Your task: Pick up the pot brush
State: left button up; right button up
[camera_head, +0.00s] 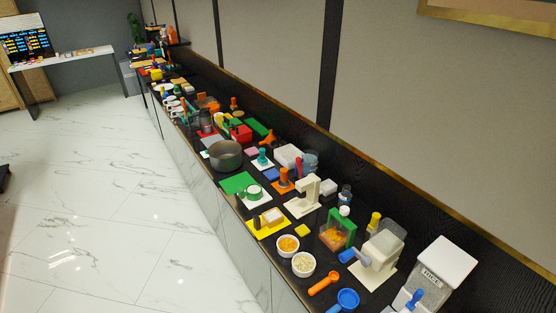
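I cannot make out for certain which item is the pot brush. Small upright handled items stand on the long black counter (312,230). One is teal (262,156) on a pale mat, just right of the grey metal pot (225,155). One is orange (283,177) on an orange mat, with a red upright item (298,166) behind it. Neither of my grippers is in view.
The counter is crowded with bowls (303,265), coloured mats (239,183), a cream stand (305,196) and clear dispensers (440,275). A wall runs behind it. The marble floor (90,210) to the left is mostly clear. A side table (65,57) stands far left.

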aim_at(262, 161)
jog(key=i+j+z, duration=0.1)
jog(key=z, duration=0.3)
jog(key=j+z, duration=0.2)
jog(key=z, duration=0.15)
jog(key=i+j+z, duration=0.1)
jog(key=j+z, duration=0.15)
jog(key=z, duration=0.15)
jog(key=j+z, duration=0.2)
jog(key=z, duration=0.15)
